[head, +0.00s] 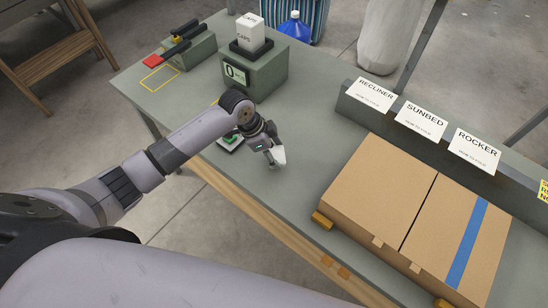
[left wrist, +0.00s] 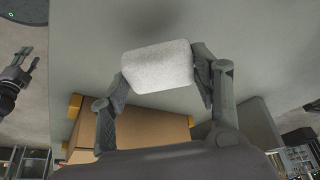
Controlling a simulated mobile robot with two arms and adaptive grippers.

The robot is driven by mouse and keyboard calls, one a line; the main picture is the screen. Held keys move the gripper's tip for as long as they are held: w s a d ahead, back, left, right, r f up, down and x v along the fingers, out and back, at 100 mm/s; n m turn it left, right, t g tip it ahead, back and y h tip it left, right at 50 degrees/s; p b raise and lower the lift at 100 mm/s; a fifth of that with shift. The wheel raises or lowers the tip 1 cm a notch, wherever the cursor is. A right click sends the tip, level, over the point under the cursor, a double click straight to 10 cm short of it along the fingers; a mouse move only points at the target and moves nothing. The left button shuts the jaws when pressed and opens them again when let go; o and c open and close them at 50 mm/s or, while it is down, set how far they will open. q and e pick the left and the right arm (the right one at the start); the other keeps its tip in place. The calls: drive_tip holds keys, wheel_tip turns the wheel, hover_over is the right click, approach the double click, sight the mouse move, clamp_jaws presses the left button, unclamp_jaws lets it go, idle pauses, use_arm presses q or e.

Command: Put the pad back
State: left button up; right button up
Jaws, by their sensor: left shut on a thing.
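The pad (left wrist: 158,66) is a white, rough-looking block. In the left wrist view it sits between the two fingers of my left gripper (left wrist: 160,80), which is shut on it. In the head view the pad (head: 278,155) shows as a small white piece at the tip of my left gripper (head: 273,157), over the grey table's middle. A small pale tray (head: 231,143) with a green piece is just left of the gripper, partly hidden by the arm. My right gripper (left wrist: 22,70) seems to show at the left edge of the left wrist view, too small to read.
A cardboard box (head: 410,220) lies right of the gripper. Three cards, such as the SUNBED card (head: 421,120), stand on a rail behind it. A grey block with a counter (head: 254,78) stands at the back. The table (head: 310,165) between them is clear.

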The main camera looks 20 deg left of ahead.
use_arm(q)
wheel_tip(320, 180, down, 4)
drive_tip(key=shift+s+r, duration=0.1)
drive_tip(key=shift+r, duration=0.1)
drive_tip(key=shift+f, duration=0.15)
use_arm(e)
drive_tip(key=shift+d+r, duration=0.2)
drive_tip(key=shift+d, duration=0.15)
use_arm(q)
drive_tip(key=o, duration=1.1)
drive_tip(key=shift+o, duration=0.2)
use_arm(e)
drive_tip(key=shift+s, duration=0.1)
use_arm(q)
drive_tip(key=b+v, duration=0.1)
drive_tip(key=v, duration=1.1)
use_arm(e)
drive_tip(key=shift+a+f, duration=0.15)
drive_tip(key=shift+f, duration=0.55)
